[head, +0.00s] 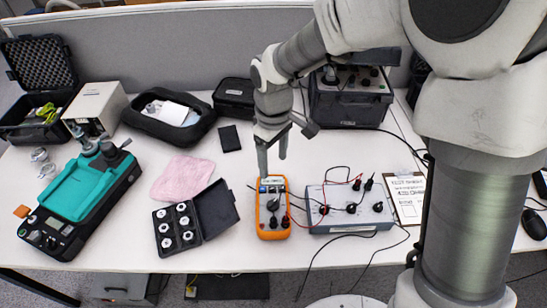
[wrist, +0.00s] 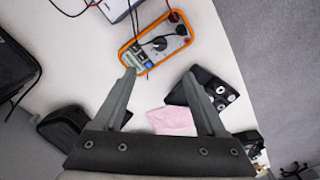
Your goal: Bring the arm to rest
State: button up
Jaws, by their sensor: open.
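My gripper (head: 272,160) is open and empty in the head view, pointing down just above and behind the orange multimeter (head: 272,228). In the wrist view the two fingers of my gripper (wrist: 162,82) are spread wide, with nothing between them but the white table and a pink cloth farther down. The multimeter also shows in the wrist view (wrist: 157,42), beyond the fingertips. I cannot tell the exact height of the fingertips above the table.
A grey box with knobs and leads (head: 345,208) stands right of the multimeter. An open case of round weights (head: 178,229), a pink cloth (head: 182,178) and a teal-topped device (head: 78,195) lie to the left. A clipboard (head: 407,212) lies at right. A grey partition (head: 180,45) stands behind.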

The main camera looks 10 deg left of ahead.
jog(key=s+d+r+m+t, duration=0.35)
jog(key=d+r+m, duration=0.25)
jog(key=d+r, duration=0.75)
jog(key=s+d+r+m+t, duration=0.1)
jog(key=s+d+r+m, duration=0.1)
jog(key=s+d, duration=0.3)
jog(key=s+d+r+m+t+p, duration=0.1)
jog(key=s+d+r+m, duration=0.1)
jog(key=s+d+m, duration=0.2)
jog(key=shift+s+d+r+m, duration=0.35)
jog(key=shift+s+d, duration=0.15)
jog(key=shift+s, duration=0.2)
jog(key=shift+a, duration=0.1)
